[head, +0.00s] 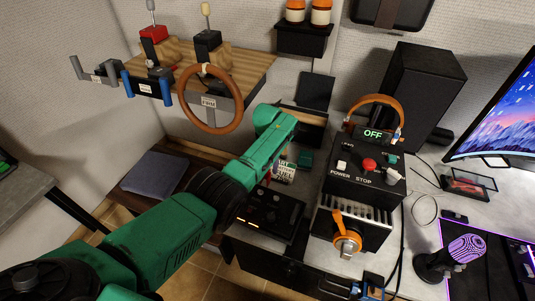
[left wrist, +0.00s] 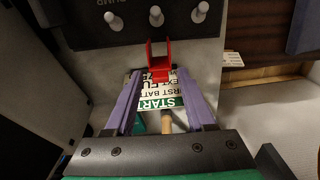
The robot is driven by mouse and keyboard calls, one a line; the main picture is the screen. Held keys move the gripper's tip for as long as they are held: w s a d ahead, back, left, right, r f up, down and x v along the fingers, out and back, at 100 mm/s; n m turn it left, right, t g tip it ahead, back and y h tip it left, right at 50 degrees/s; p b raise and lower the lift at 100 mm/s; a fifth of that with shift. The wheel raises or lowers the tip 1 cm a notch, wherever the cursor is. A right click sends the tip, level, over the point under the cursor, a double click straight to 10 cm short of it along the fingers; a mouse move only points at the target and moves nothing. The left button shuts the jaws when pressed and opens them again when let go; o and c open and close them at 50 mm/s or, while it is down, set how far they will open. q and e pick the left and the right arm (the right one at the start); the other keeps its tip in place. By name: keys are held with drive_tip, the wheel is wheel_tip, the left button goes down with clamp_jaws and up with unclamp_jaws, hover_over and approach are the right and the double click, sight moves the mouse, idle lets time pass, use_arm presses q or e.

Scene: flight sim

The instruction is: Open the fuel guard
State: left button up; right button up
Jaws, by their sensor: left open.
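The red fuel guard (left wrist: 159,62) shows in the left wrist view, at the near edge of a dark switch panel (left wrist: 100,28). It looks like a small channel with two side walls; how far it is lifted I cannot tell. My left gripper (left wrist: 160,74) is open, its two purple fingers on either side of the guard's lower part with gaps visible. Whether the tips are level with the guard is unclear. In the head view my green left arm reaches to the middle and hides the guard; its fingers are not clear there. My right gripper is not in view.
A printed card with a green START strip (left wrist: 160,103) lies beyond the fingers; the card (head: 284,173) shows beside my wrist. A black box with an OFF display (head: 373,134) and a red stop knob (head: 369,164) stands right of my arm. A brown wheel (head: 210,99) hangs behind.

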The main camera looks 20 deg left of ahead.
use_arm(q)
wheel_tip(320, 180, up, 14)
drive_tip(key=shift+s+f, duration=0.15)
drive_tip(key=shift+f, duration=0.05)
